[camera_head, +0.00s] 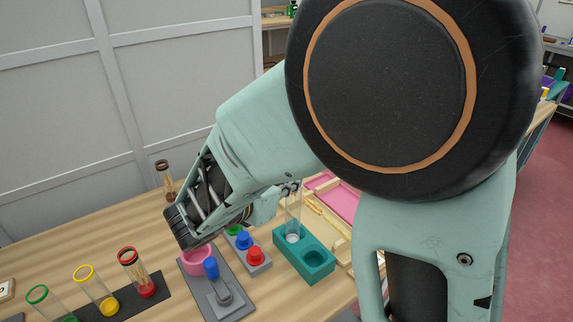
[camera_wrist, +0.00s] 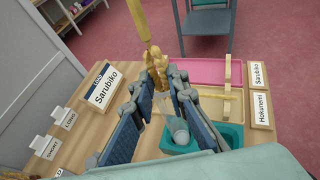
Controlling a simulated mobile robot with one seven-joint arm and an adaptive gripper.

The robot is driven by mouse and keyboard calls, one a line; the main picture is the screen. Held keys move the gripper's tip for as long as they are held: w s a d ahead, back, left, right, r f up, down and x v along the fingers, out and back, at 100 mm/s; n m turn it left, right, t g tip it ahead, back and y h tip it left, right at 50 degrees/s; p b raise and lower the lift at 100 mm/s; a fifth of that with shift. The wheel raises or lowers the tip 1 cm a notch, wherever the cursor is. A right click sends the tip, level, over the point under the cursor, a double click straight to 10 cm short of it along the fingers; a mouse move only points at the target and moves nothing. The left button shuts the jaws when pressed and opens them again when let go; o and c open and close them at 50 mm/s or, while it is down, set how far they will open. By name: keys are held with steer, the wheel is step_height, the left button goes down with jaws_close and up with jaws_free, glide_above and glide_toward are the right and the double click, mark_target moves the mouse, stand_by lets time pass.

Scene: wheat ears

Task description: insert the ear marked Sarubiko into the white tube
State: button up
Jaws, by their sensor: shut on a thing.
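My gripper (camera_wrist: 164,84) is shut on a tan wheat ear (camera_wrist: 158,66), whose straight stalk points up and away in the wrist view. The clear tube with a white base (camera_head: 293,222) stands upright in a teal block (camera_head: 318,268). In the wrist view the tube (camera_wrist: 180,132) is below and between my fingers, close to the ear's lower end. I cannot tell whether that end is inside the tube mouth. In the head view my arm hides most of the gripper and the ear. No name shows on the held ear itself.
Cards read Sarubiko (camera_wrist: 103,86) at left, and Sarubiko (camera_wrist: 258,74) and Hokunemi (camera_wrist: 262,109) at right. A pink tray (camera_wrist: 192,71) lies beyond the block. Tubes with green, yellow and red rims (camera_head: 128,255), a grey stand (camera_head: 218,290) and colored caps (camera_head: 253,252) stand left of the block.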

steer(key=o, duration=0.8)
steer(key=v, duration=1.2)
